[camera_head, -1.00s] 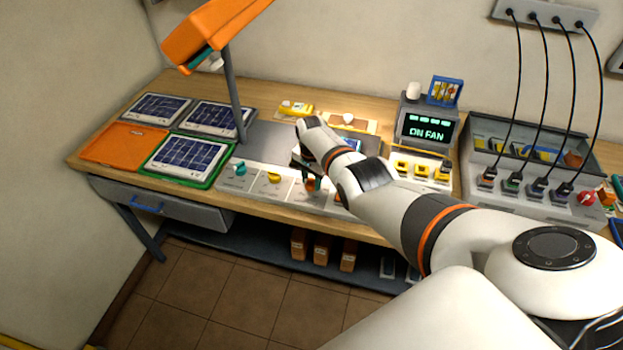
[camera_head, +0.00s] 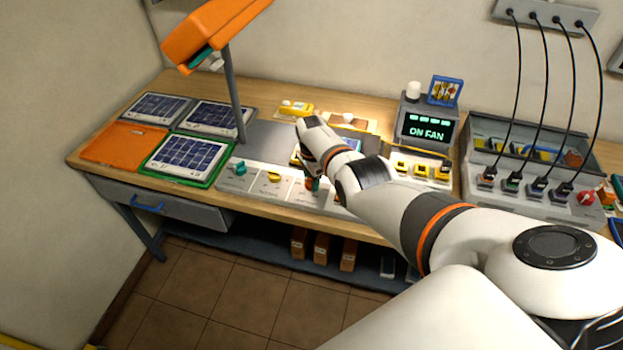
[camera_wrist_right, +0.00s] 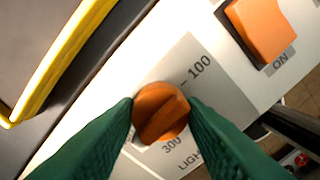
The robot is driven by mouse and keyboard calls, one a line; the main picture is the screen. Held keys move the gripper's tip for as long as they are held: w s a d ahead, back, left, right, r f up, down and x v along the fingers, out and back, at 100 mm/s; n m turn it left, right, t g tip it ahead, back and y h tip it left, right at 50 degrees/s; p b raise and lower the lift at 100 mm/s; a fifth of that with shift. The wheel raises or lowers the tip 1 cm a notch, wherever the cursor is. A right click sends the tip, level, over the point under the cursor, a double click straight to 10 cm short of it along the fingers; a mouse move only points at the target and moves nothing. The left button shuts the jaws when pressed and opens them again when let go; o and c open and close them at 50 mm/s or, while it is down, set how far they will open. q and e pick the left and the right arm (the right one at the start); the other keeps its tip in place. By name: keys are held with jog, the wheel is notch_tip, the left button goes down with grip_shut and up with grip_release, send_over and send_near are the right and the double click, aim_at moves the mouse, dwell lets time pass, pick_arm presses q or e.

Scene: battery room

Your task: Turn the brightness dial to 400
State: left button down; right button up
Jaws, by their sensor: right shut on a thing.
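The brightness dial (camera_wrist_right: 160,113) is a round orange knob with a raised ridge, on a pale panel (camera_wrist_right: 190,70) marked 100, 300 and a partly covered word starting "LIGH". My right gripper (camera_wrist_right: 161,112) has its two green fingers closed on the knob's left and right sides. The fingers hide parts of the scale, and I see no 400 mark. The ridge runs diagonally from lower left to upper right in the wrist view. In the head view my right gripper (camera_head: 313,181) is at the front control strip and mostly hides the dial. My left gripper is not in view.
An orange switch (camera_wrist_right: 262,28) marked ON sits beside the dial. A teal knob (camera_head: 238,167) and a yellow knob (camera_head: 274,176) are further left on the strip. An orange lamp (camera_head: 212,30) hangs over solar panels (camera_head: 188,154). A screen (camera_head: 427,128) reads ON FAN.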

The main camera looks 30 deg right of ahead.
jog(key=shift+w+r, duration=0.1)
jog(key=o, duration=1)
notch_tip(320, 180, up, 4)
jog(key=shift+r+p, duration=0.1)
jog(key=shift+p, duration=1.05)
notch_tip(320, 180, up, 8)
jog(key=shift+b, duration=0.3)
